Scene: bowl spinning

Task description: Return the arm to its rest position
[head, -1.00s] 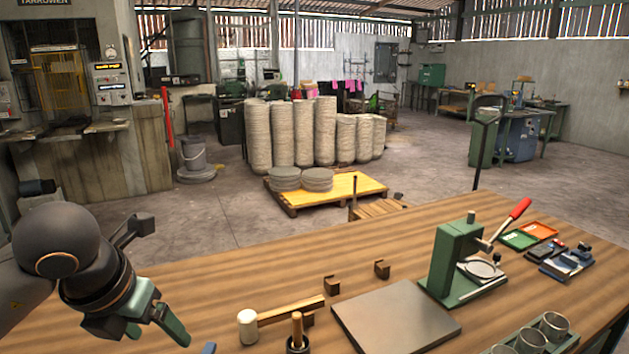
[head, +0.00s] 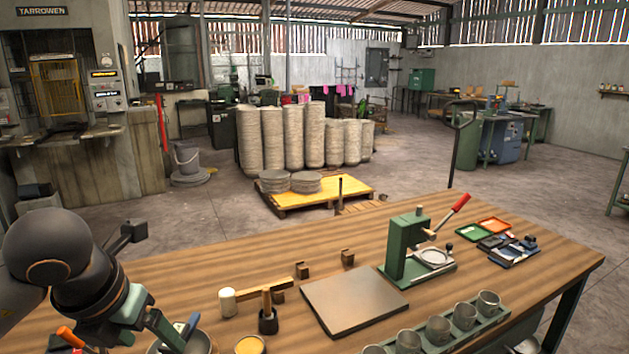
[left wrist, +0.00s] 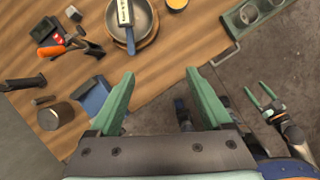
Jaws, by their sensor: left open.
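My left gripper (head: 170,328) is at the lower left of the head view, over the near left part of the wooden workbench (head: 230,270). In the left wrist view its two green fingers (left wrist: 160,78) are spread with nothing between them. A metal bowl (left wrist: 146,22), with a blue-handled tool (left wrist: 126,22) across it, lies beyond the fingertips. The bowl also shows partly behind the gripper in the head view (head: 200,344). My right gripper (left wrist: 256,88) shows in the left wrist view, off the bench edge, with its green fingers apart and empty.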

